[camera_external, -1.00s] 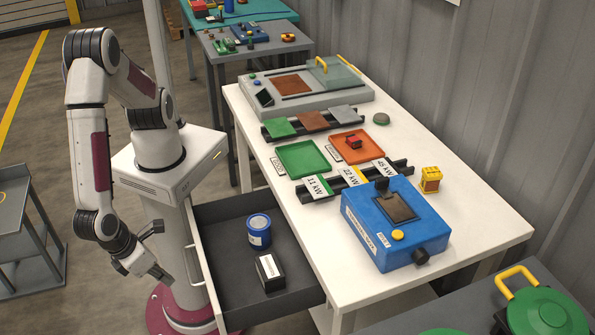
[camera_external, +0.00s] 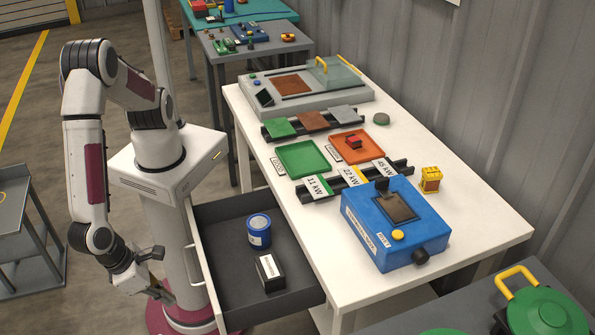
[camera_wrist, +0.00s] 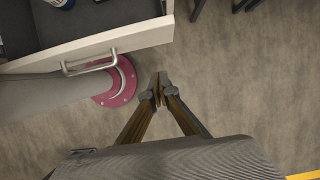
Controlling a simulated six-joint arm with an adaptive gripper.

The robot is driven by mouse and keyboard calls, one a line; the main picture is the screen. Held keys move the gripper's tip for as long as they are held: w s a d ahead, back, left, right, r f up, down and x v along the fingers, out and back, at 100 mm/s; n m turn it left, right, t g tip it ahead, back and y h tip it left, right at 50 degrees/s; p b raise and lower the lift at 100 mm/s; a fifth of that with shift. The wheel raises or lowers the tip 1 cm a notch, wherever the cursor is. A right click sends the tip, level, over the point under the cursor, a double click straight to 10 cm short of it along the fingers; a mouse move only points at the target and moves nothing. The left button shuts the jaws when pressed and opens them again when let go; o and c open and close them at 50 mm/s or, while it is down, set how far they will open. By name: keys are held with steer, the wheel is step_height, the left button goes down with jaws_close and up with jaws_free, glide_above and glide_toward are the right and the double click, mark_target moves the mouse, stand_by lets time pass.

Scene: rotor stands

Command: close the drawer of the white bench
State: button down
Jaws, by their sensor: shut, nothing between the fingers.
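The white bench (camera_external: 455,215) has its drawer (camera_external: 225,287) pulled out towards my arm. The drawer has a white front with a metal bar handle (camera_external: 191,265); the front and handle also show at the upper left of the wrist view (camera_wrist: 88,62). A blue can (camera_external: 259,238) and a black box with a white label (camera_external: 270,277) are in the drawer. My gripper (camera_external: 168,298) hangs low outside the drawer front. In the wrist view its fingertips (camera_wrist: 159,90) are together and empty, apart from the drawer front and to the right of the handle.
My round red base foot is on the floor below the drawer. A grey cart (camera_external: 30,230) stands at the left. The bench top carries a blue device (camera_external: 395,225), a green tray (camera_external: 302,158) and an orange tray (camera_external: 372,147). Open floor lies around my gripper.

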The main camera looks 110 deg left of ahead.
steer(key=shift+f, duration=0.1)
steer(key=w+a+f, duration=0.5)
steer(key=f, duration=0.4)
steer(key=shift+w+a, duration=0.25)
stand_by(0.4)
stand_by(0.4)
steer(key=w+a, duration=2)
steer(key=shift+w+a+f, duration=0.1)
steer(key=shift+w+a, duration=0.1)
steer(key=shift+a, duration=0.05)
steer(key=shift+w+a, duration=0.2)
steer(key=shift+w, duration=0.05)
steer(key=shift+a, duration=0.1)
